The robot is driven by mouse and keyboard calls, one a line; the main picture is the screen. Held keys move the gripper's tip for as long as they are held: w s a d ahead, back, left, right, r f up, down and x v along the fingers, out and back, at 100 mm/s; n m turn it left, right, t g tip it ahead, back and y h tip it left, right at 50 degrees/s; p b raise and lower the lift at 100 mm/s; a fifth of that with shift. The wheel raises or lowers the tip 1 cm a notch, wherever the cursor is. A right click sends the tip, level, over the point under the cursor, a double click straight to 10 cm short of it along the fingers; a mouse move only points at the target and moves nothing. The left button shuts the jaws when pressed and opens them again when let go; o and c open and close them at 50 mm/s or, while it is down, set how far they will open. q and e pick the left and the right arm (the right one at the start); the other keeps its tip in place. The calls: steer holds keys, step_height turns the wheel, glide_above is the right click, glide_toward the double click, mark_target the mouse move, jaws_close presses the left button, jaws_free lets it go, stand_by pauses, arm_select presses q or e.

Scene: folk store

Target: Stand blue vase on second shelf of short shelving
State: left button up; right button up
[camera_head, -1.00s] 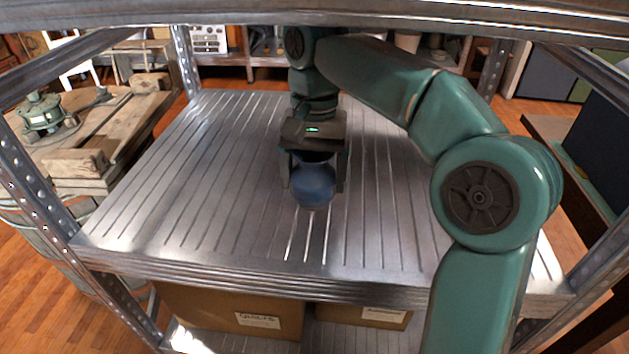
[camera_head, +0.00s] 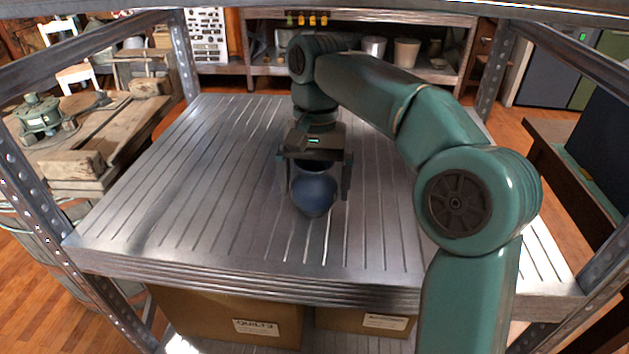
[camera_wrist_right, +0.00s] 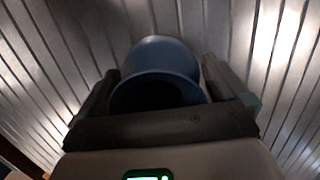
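The blue vase (camera_head: 314,192) stands on the ribbed metal shelf board (camera_head: 190,190) of the short shelving, near the middle, and looks upright. My right gripper (camera_head: 317,196) is above it, pointing down, with one finger on each side of the vase. The fingers are spread wider than the vase and a gap shows beside it. In the right wrist view the vase (camera_wrist_right: 162,55) shows its dark round mouth towards the camera, between the fingertips (camera_wrist_right: 160,66). My left gripper is not in view.
Metal posts (camera_head: 185,60) stand at the board's corners, and a metal beam (camera_head: 400,14) crosses above. Cardboard boxes (camera_head: 235,315) sit on the level below. The board is bare around the vase. A wooden workbench (camera_head: 85,150) stands at the left.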

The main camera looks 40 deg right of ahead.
step_height(320, 180, up, 8)
steer(key=p, duration=0.5)
steer(key=shift+w+d+f, duration=0.15)
steer(key=shift+w+d, duration=0.25)
steer(key=shift+d, duration=0.05)
steer(key=shift+a, duration=0.1)
